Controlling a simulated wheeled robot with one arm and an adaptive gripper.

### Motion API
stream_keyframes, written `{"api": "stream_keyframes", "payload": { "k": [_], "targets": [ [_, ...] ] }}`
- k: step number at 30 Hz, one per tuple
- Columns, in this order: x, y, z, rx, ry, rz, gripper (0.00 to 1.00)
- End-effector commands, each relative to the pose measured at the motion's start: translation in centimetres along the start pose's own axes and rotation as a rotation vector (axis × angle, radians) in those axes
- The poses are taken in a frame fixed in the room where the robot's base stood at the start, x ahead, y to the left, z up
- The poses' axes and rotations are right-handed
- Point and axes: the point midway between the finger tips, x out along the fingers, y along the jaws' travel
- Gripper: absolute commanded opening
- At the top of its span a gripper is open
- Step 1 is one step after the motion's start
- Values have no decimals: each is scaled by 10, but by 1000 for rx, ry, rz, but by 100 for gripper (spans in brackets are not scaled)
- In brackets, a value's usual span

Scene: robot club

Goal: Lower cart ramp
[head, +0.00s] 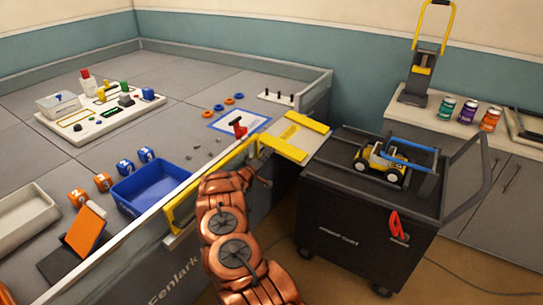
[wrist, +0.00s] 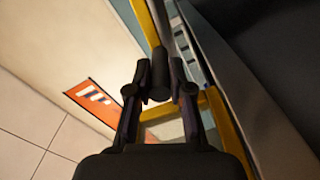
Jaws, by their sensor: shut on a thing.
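The ramp (head: 293,138) is a pale plate with yellow side strips, between the arena wall and the black cart (head: 365,222). It looks nearly flat, and I cannot tell whether it touches the cart top. In the wrist view my gripper (wrist: 159,88) is shut on a dark round grip (wrist: 159,85) beside yellow bars (wrist: 222,125). I cannot tell how the grip joins the ramp.
A yellow and white toy vehicle (head: 385,163) sits on the cart beside a blue bar. A red clip (head: 396,225) hangs on the cart's front. A yellow frame (head: 208,186) runs along the arena wall. A blue bin (head: 152,187) stands inside. Floor shows between arena and cart.

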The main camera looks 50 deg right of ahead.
Motion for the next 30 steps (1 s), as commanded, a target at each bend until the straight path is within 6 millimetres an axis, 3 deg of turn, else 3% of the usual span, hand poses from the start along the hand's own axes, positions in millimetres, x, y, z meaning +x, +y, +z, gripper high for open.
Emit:
{"api": "stream_keyframes", "payload": {
  "k": [17,18,24,30],
  "targets": [
    [-5,-7,-4,2,8,-4,0],
    [-5,-7,-4,2,8,-4,23],
    [-5,-7,-4,2,8,-4,44],
    [-5,-7,-4,3,8,-3,45]
  ]
}}
